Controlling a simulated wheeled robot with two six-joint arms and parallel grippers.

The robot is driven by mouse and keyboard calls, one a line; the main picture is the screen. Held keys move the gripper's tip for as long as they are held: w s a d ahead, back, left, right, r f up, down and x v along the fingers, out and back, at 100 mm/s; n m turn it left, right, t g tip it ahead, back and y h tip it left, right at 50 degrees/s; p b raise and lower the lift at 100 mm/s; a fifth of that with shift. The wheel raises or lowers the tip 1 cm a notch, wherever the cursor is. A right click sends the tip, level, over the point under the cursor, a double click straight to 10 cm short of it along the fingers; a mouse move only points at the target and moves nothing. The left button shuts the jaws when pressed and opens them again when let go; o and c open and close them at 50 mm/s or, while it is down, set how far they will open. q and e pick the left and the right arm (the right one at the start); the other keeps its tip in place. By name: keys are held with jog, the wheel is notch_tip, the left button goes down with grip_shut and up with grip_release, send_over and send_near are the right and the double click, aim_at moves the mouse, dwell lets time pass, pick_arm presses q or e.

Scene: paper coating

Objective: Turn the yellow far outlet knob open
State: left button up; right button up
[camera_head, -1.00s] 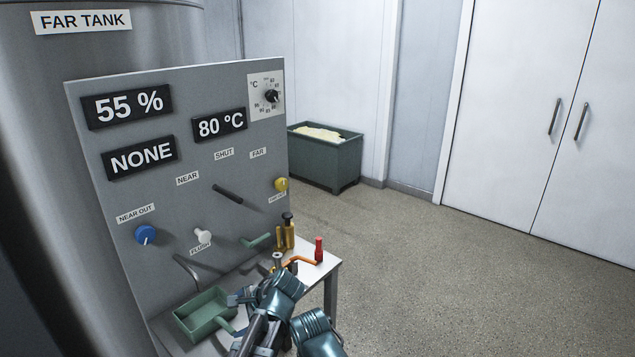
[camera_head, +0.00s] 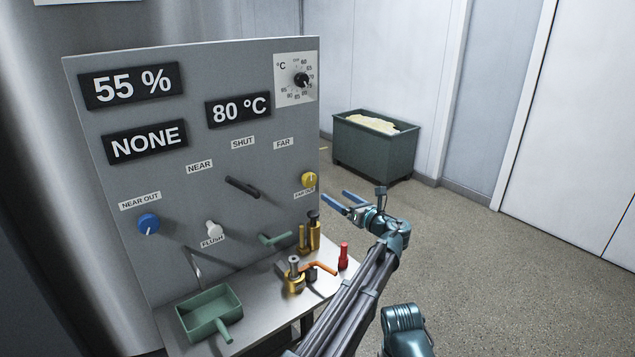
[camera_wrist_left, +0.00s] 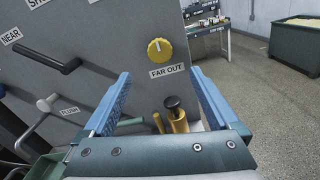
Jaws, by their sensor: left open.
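The yellow far outlet knob (camera_head: 309,180) sits at the right edge of the grey panel, above a FAR OUT label. In the left wrist view the knob (camera_wrist_left: 159,51) shows a white pointer line and lies ahead of the jaws, between them in the picture. My left gripper (camera_head: 338,202) is open and empty, with its blue fingers pointing at the panel just right of and below the knob. The fingers are apart from the knob. My right gripper is not in view.
A blue near outlet knob (camera_head: 148,224), a white flush knob (camera_head: 213,229) and a black lever (camera_head: 242,187) are on the panel. The shelf below holds a green scoop (camera_head: 209,313), brass fittings and a red-topped item (camera_head: 343,256). A green bin (camera_head: 375,146) stands behind.

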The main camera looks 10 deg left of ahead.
aim_at(311, 181)
pick_arm(q)
jog(key=x, duration=1.3)
jog(key=c, duration=1.4)
